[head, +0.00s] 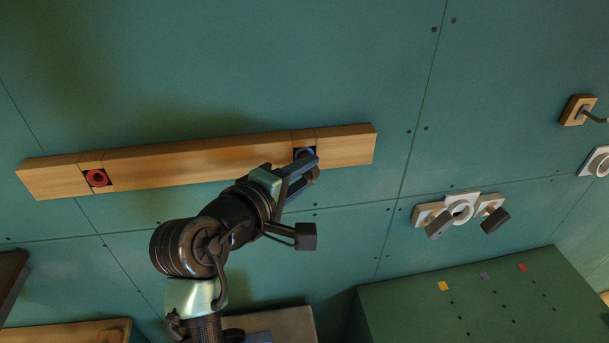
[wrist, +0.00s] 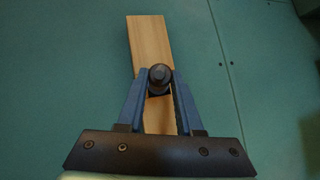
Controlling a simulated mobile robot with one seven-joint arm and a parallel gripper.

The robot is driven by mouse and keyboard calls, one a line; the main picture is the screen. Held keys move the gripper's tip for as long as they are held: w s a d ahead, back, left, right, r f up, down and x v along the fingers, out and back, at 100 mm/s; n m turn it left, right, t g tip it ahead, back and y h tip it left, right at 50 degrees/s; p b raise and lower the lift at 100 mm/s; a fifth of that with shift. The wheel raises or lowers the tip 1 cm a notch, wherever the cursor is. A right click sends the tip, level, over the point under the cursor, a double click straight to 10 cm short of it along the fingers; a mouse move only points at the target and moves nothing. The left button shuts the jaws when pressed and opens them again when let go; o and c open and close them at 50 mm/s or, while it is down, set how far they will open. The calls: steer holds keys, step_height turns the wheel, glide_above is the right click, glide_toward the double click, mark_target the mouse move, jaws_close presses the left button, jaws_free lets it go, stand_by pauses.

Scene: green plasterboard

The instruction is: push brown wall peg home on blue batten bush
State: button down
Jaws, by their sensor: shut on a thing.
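A wooden batten (head: 205,158) runs across the green wall, tilted slightly up to the right. Its blue bush (head: 304,151) sits near the right end and is mostly hidden behind my gripper (head: 308,168). In the wrist view my gripper (wrist: 159,85) is shut on a dark, round-headed peg (wrist: 159,74), seen nearly end-on in front of the batten (wrist: 148,40). The peg looks almost black in this light, so its brown colour is hard to tell. The bush is hidden there, and I cannot tell how deep the peg sits.
A red bush (head: 97,178) sits in the batten's left part. To the right, a white ring (head: 460,208) and blocks with dark ends stick out from the wall. A wooden block with a hook (head: 578,110) is farther right. A green box (head: 470,300) with coloured squares stands below.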

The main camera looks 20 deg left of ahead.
steer(key=shift+w+a, duration=0.1)
steer(key=shift+w, duration=0.05)
steer(key=shift+w+a+f, duration=0.25)
steer(key=shift+w+a, duration=0.35)
steer(key=shift+w, duration=0.3)
steer(key=shift+c, duration=2.4)
jaws_free()
steer(key=b+v, duration=0.4)
steer(key=v, duration=0.9)
